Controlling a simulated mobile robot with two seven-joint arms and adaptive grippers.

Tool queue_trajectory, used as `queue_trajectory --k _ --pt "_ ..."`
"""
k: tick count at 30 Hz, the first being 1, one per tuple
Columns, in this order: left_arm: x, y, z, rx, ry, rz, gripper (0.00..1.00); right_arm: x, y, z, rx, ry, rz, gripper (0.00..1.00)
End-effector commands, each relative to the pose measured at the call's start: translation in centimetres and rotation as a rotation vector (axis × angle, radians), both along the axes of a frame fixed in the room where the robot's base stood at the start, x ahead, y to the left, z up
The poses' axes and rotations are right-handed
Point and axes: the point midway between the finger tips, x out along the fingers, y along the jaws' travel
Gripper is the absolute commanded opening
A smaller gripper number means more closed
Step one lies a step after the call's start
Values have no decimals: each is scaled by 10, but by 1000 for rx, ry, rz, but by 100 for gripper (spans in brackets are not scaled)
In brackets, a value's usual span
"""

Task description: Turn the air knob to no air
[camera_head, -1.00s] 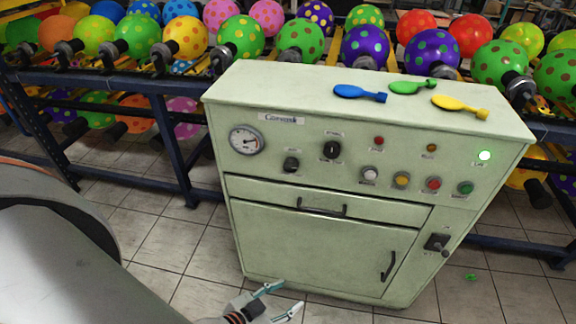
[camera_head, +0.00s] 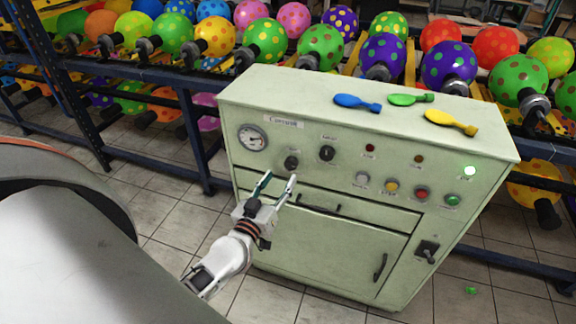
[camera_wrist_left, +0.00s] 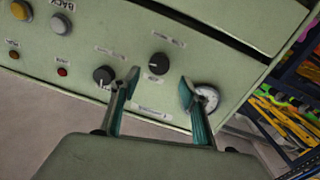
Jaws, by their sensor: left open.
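The pale green cabinet (camera_head: 370,130) has two black knobs on its front panel. The left knob (camera_head: 291,162) is right of and below the gauge. The other knob (camera_head: 327,153) is further right. Their labels are too small to read, so I cannot tell which is the air knob. My left gripper (camera_head: 279,180) is open and empty, just below the left knob. In the left wrist view, which is upside down, that knob (camera_wrist_left: 159,60) shows between and beyond the fingertips (camera_wrist_left: 159,80). The second knob (camera_wrist_left: 104,75) is beside one fingertip. I see no contact. My right gripper is not in view.
A pressure gauge (camera_head: 252,138) is left of the knobs. A drawer handle (camera_head: 318,205) is below. Flat balloons (camera_head: 357,103) lie on top. Balloon racks stand behind.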

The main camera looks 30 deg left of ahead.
Motion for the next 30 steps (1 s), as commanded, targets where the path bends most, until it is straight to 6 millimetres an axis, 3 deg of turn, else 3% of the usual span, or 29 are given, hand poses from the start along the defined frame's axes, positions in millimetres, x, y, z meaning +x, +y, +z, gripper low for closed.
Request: queue_trajectory --k 12,24,29,30 --pt "58 10 1 -1 -2 -2 45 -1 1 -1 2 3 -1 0" --pt "67 11 0 0 -1 -3 45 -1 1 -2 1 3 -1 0" --pt "66 11 0 0 -1 -3 7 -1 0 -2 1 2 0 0" --pt "66 11 0 0 -1 -3 7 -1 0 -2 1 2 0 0"
